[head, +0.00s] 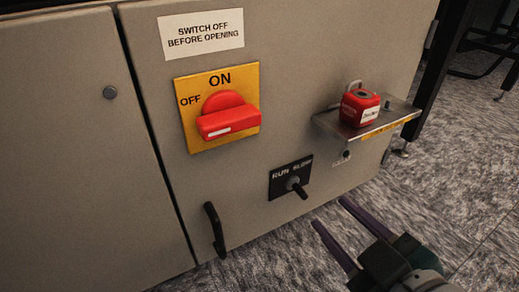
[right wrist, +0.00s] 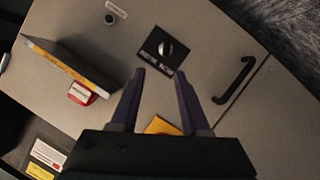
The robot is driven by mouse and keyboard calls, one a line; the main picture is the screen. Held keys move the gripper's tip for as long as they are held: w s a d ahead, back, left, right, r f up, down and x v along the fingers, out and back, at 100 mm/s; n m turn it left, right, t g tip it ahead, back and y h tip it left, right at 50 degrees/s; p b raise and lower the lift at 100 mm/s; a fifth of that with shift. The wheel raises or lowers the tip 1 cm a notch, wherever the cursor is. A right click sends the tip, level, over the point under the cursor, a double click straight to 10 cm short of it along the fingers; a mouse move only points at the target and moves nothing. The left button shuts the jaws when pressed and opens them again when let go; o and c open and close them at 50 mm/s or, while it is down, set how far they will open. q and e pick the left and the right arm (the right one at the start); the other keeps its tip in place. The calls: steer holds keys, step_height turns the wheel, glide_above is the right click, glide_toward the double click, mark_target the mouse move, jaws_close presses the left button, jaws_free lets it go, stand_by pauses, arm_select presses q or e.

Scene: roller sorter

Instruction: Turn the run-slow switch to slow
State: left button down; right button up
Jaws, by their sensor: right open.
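The run-slow switch is a small black plate (head: 277,187) lettered RUN on the left and SLOW on the right, low on the grey cabinet front. Its dark knob (head: 296,187) sticks out toward the lower right in the head view; I cannot tell which word it is set to. The switch plate also shows in the right wrist view (right wrist: 152,45), just beyond my fingertips. My right gripper (head: 329,211) is open and empty, below and right of the switch, apart from it. My left gripper is not in view.
A red rotary switch (head: 229,121) on a yellow ON/OFF plate is above left. A metal shelf (head: 397,112) holding a red padlock (head: 359,106) juts out at upper right. A black handle (head: 214,230) is at lower left. Floor (head: 440,190) is clear at right.

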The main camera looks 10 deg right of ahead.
mark_target(303, 195)
steer(key=b+x, duration=0.1)
steer(key=x, duration=0.2)
steer(key=f+x, duration=0.1)
steer(key=x, duration=0.2)
steer(key=b+x, duration=0.1)
steer(key=x, duration=0.3)
steer(key=shift+s+a+f+b, duration=0.15)
steer(key=shift+s+f+b, duration=0.05)
steer(key=shift+s+b, duration=0.15)
steer(key=shift+w, duration=0.25)
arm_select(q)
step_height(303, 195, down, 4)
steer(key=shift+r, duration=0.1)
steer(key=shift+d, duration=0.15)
arm_select(e)
steer(key=shift+c, duration=0.2)
jaws_close()
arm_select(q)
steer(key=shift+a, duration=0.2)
